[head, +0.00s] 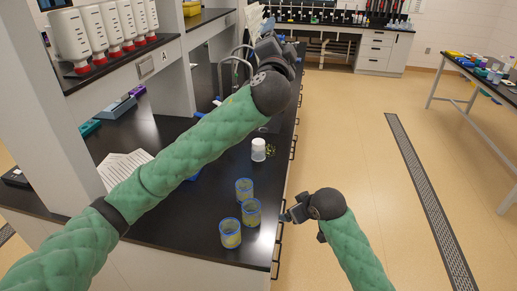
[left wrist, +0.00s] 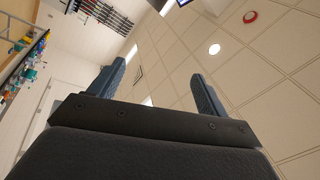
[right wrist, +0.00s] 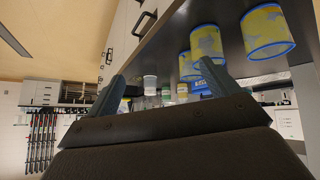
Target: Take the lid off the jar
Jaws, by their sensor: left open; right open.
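A small white jar-like container (head: 258,150) stands upright on the black counter, past the blue-rimmed cups; at this size I cannot tell its lid from its body. My left gripper (head: 272,48) is raised above and beyond it, well apart from it. In the left wrist view the left fingers (left wrist: 160,85) are spread and empty, facing the ceiling. My right gripper (head: 291,211) is low beside the counter's edge, to the right of the cups. In the right wrist view its fingers (right wrist: 165,84) are spread and empty.
Three blue-rimmed yellow cups (head: 251,212) stand near the counter's right edge; they look large in the right wrist view (right wrist: 267,32). Papers (head: 122,168) lie on the left, partly behind my left arm. Shelves with white bottles (head: 70,38) rise at the left. Open floor (head: 350,140) lies right.

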